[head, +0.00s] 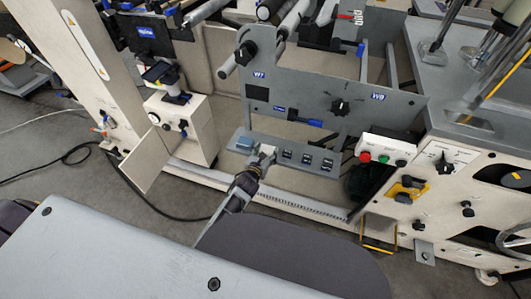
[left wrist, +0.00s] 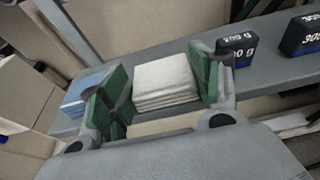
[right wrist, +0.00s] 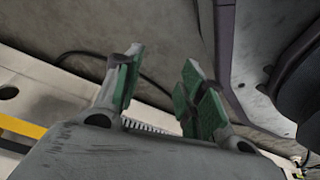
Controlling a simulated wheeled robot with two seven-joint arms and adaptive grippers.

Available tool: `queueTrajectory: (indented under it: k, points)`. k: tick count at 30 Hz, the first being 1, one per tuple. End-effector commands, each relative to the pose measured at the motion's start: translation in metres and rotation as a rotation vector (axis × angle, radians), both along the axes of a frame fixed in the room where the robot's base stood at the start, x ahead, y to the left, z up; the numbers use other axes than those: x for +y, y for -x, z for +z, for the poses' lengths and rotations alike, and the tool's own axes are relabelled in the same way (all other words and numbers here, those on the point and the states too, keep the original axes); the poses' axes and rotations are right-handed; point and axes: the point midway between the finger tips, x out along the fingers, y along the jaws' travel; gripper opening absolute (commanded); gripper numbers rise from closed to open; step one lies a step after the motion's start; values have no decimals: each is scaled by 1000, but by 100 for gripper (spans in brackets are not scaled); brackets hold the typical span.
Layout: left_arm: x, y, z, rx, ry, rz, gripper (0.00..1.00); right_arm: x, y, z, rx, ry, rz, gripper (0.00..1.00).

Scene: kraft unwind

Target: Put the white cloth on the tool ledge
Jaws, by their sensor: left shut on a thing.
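The white cloth (left wrist: 165,82) is a folded stack between the green-padded fingers of my left gripper (head: 260,160), which is shut on it. In the head view the white cloth (head: 267,150) shows just past the fingertips. It is at the grey tool ledge (left wrist: 270,78), between a blue cloth and black weights. I cannot tell whether its underside touches the ledge. My right gripper (right wrist: 158,88) is open and empty in the right wrist view, and is not visible in the head view.
The folded blue cloth (head: 245,143) lies at the ledge's left end. Several black weights (head: 306,158) stand to the right, the closest one (left wrist: 236,50) right beside a left finger. A grey panel with a black knob (head: 340,107) rises above the ledge. A button box (head: 385,150) is further right.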

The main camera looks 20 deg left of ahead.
Motion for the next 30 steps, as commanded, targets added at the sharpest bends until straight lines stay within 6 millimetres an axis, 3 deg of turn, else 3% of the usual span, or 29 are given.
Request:
queueTrajectory:
  k: [10,11,15,30]
  points:
    - [0,0,-3,0,-1,0,43,-7,8,-3,14,10,5,40]
    - [0,0,-3,0,-1,0,67,-7,7,-2,13,11,6,40]
    - [0,0,-3,0,-1,0,85,-12,3,0,7,16,8,40]
    - [0,0,-1,0,0,0,85,-4,4,1,6,6,4,40]
